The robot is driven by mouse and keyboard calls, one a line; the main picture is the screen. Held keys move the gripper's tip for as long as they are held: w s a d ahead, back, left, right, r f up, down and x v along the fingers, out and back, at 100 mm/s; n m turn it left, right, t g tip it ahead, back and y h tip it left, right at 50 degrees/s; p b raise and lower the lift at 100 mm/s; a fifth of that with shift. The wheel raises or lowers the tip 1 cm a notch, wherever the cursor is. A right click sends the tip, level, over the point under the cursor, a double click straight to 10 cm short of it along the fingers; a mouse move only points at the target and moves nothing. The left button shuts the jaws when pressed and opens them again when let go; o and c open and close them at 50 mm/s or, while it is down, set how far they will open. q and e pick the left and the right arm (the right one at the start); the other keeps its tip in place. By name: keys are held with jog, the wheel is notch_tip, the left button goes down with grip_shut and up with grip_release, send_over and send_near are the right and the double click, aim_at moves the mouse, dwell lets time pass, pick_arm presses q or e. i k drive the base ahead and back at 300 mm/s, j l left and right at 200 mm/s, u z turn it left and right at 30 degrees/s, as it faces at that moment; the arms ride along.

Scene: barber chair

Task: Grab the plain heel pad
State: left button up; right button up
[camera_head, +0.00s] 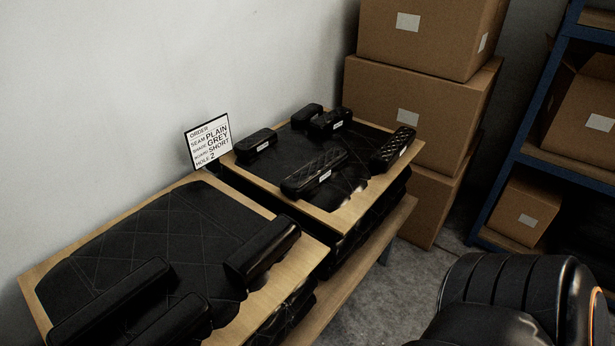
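Several black heel-pad-like pads lie on the far board. A smooth pad (256,139) with a small white label sits at its left edge, and a smaller smooth-looking pad (306,116) lies at the back. Another labelled pad (330,122) is beside it; its surface pattern is hard to tell. A long pad (316,170) and a right-hand pad (398,145) look quilted. The label text is too small to read, so I cannot tell which is the plain heel pad. Neither gripper is in view.
An order card (209,140) reads PLAIN, GREY, SHORT, 2. The near board (290,269) holds a quilted panel and long black pads (262,250). Cardboard boxes (415,95) stand behind, a blue shelf (525,110) at right. Black ribbed upholstery (500,285) fills the lower right.

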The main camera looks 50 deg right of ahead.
aim_at(301, 118)
jog(key=j+z, duration=0.2)
jog(key=z, duration=0.25)
jog(key=k+j+z, duration=0.1)
jog(key=z, duration=0.35)
jog(key=i+l+z, duration=0.1)
jog(key=z, duration=0.2)
jog(key=i+l+z, duration=0.1)
jog(key=z, duration=0.25)
